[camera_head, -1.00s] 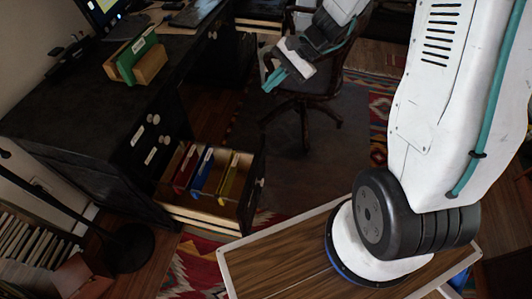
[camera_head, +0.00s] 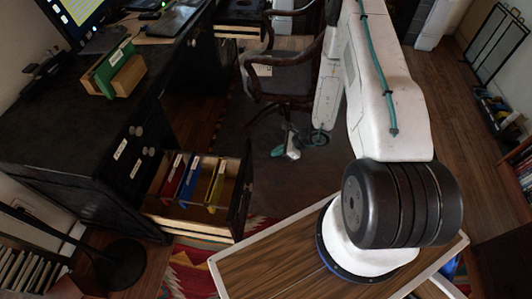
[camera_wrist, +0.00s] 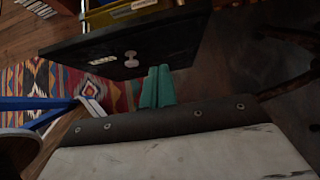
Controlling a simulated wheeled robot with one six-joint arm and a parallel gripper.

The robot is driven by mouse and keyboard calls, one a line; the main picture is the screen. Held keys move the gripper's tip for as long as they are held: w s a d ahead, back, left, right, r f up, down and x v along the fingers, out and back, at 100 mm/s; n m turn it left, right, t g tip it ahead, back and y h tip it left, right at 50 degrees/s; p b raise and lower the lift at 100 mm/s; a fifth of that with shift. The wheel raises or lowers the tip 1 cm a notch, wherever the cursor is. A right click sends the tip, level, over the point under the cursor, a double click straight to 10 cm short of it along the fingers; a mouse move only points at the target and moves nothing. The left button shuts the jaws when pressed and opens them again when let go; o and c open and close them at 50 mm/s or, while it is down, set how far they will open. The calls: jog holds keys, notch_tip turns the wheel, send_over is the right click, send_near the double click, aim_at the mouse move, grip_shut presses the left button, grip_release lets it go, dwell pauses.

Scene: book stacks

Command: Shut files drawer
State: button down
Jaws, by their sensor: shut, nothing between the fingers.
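The files drawer (camera_head: 190,226) is pulled out of the black desk, with red, blue and yellow folders standing inside. In the wrist view its dark front panel (camera_wrist: 75,49) shows a pale knob (camera_wrist: 131,59) and a white label (camera_wrist: 102,60). My gripper (camera_head: 276,153) is low, to the right of the drawer front in the head view. In the wrist view its teal fingers (camera_wrist: 157,78) are together and empty. They point at the front panel just right of the knob. I cannot tell whether they touch the panel.
The black desk (camera_head: 60,125) carries a wooden file holder (camera_head: 128,76) and a monitor. A wooden chair (camera_head: 285,75) stands behind my gripper. A patterned rug (camera_wrist: 38,80) lies below the drawer, and a black lamp base (camera_head: 120,262) is left of it.

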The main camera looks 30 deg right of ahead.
aim_at(246, 160)
jog(key=w+a+f, duration=0.4)
jog(key=a, duration=0.1)
jog(key=w+a+f, duration=0.2)
jog(key=a, duration=0.1)
jog(key=shift+a, duration=0.15)
dwell(0.3)
